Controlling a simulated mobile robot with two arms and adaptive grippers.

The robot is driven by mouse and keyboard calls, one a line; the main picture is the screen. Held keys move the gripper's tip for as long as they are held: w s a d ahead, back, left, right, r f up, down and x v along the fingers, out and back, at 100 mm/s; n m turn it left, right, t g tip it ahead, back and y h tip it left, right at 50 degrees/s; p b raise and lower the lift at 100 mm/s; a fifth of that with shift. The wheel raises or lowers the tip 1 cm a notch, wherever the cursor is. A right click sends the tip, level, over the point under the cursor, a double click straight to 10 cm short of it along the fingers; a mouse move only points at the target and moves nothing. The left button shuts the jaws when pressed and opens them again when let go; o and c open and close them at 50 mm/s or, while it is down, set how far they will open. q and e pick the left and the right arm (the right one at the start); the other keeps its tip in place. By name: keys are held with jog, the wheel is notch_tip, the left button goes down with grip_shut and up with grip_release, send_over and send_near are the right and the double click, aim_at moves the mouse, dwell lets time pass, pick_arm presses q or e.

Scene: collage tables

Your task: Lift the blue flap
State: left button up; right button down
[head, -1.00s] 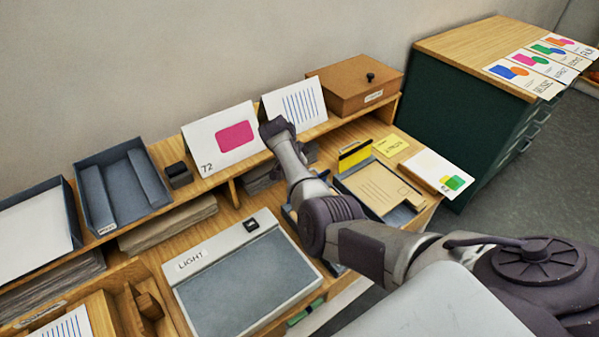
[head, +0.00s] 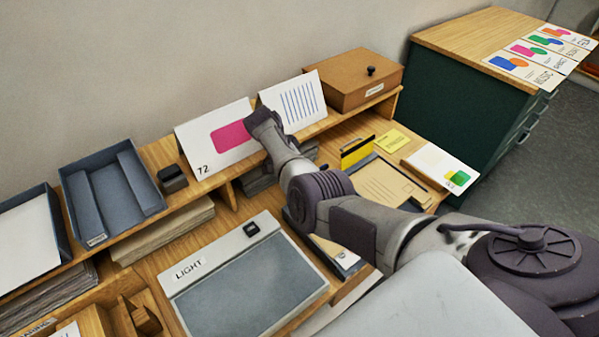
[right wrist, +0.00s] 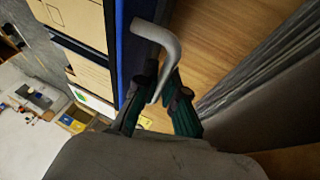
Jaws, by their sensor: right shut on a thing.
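In the right wrist view, a blue panel edge (right wrist: 134,52), which looks like the blue flap, runs along a tray of tan cards. A bent grey handle (right wrist: 160,38) stands out beside it. My right gripper (right wrist: 160,92) has its green fingers closed around the lower part of this handle. I cannot tell how far the flap is raised. In the head view, my right arm crosses the desk and hides its gripper and most of the flap area. My left gripper is not in view.
A light box (head: 248,285) lies left of my arm.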

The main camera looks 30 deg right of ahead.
jog(key=c, duration=1.5)
grip_release()
jog(key=shift+s+d, duration=0.1)
jog(key=shift+c, duration=0.2)
jog(key=v, duration=1.2)
